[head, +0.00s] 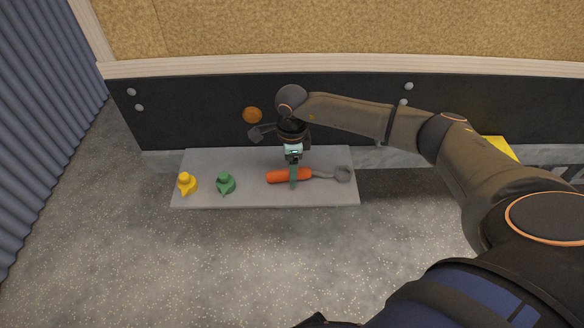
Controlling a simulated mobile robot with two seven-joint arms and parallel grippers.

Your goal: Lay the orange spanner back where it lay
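The orange spanner (278,177) has an orange handle and a grey ring-like head pointing right. It lies lengthwise across the right half of a grey shelf board (255,196). I cannot tell whether it rests on the board or is just above it. My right gripper (293,184) points down at the handle, with a teal finger crossing the handle's right part. The far finger is hidden, so its grip on the handle is unclear. My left gripper is not in view.
A yellow pointed piece (187,183) and a green one (225,182) stand on the board's left half. An orange round thing (252,115) is on the black panel (190,110) behind. A yellow object (500,148) is at the right. Open floor lies in front.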

